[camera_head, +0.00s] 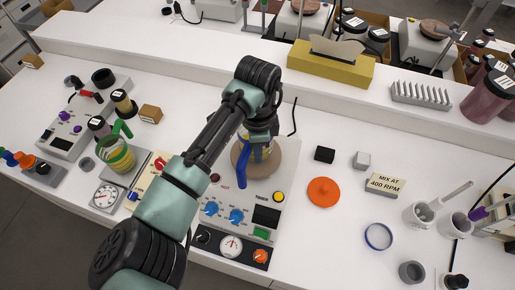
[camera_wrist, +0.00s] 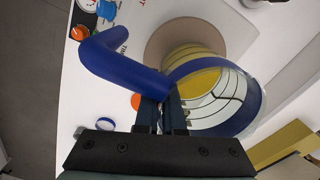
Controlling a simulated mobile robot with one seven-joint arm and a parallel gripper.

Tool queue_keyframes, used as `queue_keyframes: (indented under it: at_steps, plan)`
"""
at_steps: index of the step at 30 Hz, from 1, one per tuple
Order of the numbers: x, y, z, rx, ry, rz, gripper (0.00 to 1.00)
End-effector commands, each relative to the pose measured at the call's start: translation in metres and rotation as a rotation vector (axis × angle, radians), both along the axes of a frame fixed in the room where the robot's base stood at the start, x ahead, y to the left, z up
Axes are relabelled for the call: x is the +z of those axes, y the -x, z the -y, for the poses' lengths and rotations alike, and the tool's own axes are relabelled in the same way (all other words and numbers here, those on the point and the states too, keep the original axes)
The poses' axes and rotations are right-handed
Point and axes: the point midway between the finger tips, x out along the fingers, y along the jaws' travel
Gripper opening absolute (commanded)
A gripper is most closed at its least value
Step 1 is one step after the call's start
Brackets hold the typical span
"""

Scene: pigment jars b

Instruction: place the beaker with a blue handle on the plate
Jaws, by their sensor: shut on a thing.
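The beaker with a blue handle (camera_head: 242,172) is at the round tan plate (camera_head: 237,153) of a stirrer with blue knobs. In the wrist view the clear beaker (camera_wrist: 215,95) shows a yellow content, a blue rim and black marks, with its blue handle (camera_wrist: 125,68) pointing left. My gripper (camera_wrist: 162,112) is shut on the beaker's near side, by its wall. In the head view my gripper (camera_head: 260,130) largely hides the beaker. The tan plate (camera_wrist: 165,38) shows behind the beaker; I cannot tell whether its base touches.
A beaker with a green handle (camera_head: 118,157) stands on a scale to the left. An orange disc (camera_head: 323,192), a black block (camera_head: 324,154), a grey block (camera_head: 361,160) and a "MIX AT 400 RPM" sign (camera_head: 386,184) lie right. A yellow tissue box (camera_head: 330,66) stands behind.

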Motion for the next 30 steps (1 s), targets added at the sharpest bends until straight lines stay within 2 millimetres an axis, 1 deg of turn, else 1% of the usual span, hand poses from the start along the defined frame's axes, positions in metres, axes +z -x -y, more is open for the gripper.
queue_keyframes:
  at_steps: [1, 3, 16, 30]
  plan:
    - [-0.005, -0.001, -0.001, 0.001, -0.001, 0.002, 0.00]
    - [-0.006, 0.000, 0.000, 0.001, 0.000, 0.002, 0.00]
    - [-0.006, 0.000, 0.000, 0.001, 0.000, 0.001, 0.00]
    - [-0.016, 0.000, 0.000, 0.001, 0.000, 0.001, 0.00]
